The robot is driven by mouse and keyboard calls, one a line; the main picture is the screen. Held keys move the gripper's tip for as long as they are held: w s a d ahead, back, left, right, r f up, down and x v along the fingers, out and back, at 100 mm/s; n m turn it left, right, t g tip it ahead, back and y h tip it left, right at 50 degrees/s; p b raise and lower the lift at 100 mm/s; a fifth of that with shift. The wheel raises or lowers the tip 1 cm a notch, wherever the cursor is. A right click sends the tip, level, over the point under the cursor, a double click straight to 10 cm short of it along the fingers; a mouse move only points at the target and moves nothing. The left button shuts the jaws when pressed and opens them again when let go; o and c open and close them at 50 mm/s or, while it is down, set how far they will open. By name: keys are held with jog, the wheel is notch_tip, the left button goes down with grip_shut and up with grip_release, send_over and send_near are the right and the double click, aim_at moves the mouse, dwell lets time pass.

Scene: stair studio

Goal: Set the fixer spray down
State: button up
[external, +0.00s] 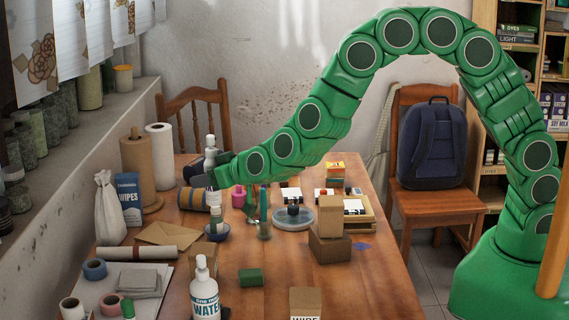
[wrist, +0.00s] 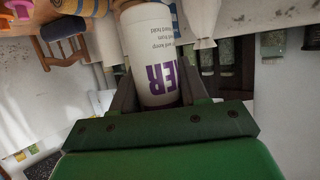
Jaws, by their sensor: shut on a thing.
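The fixer spray, a white bottle with purple lettering ending in "ER", fills the middle of the wrist view (wrist: 150,50). My gripper (wrist: 152,75) is shut on it, with one dark finger on each side. In the external view my gripper (external: 210,177) is at the far left part of the wooden table (external: 345,275), around the bottle's middle. The white upper part of the fixer spray (external: 210,148) shows above the fingers, and it looks roughly upright. Its base is partly hidden by the gripper and nearby things, so I cannot tell whether it touches the table.
A water bottle (external: 205,292), green block (external: 250,277) and stacked boxes (external: 329,247) are nearer. The table's front right is fairly clear.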

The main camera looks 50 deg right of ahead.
jog(key=shift+s+d+r+m+h, duration=0.15)
jog(key=shift+r+m+h, duration=0.2)
jog(key=shift+r, duration=0.2)
jog(key=shift+s+d+r+m+h, duration=0.25)
jog(key=shift+d+m+h, duration=0.3)
jog(key=shift+h, duration=0.1)
jog(key=s+d+f+m+g+h, duration=0.1)
jog(key=s+d+f+m+h, duration=0.45)
jog(key=s+d, duration=0.3)
jog(key=shift+h, duration=0.35)
jog(key=shift+s+a+f, duration=0.1)
jog(key=shift+s+f, duration=0.05)
jog(key=shift+f, duration=1.6)
jog(key=shift+s+a+f, duration=0.1)
jog(key=shift+f, duration=1.6)
jog(key=shift+s+a+f, duration=0.1)
jog(key=shift+s+f, duration=0.05)
jog(key=shift+f, duration=1.6)
jog(key=shift+f, duration=0.2)
jog(key=o, duration=1.1)
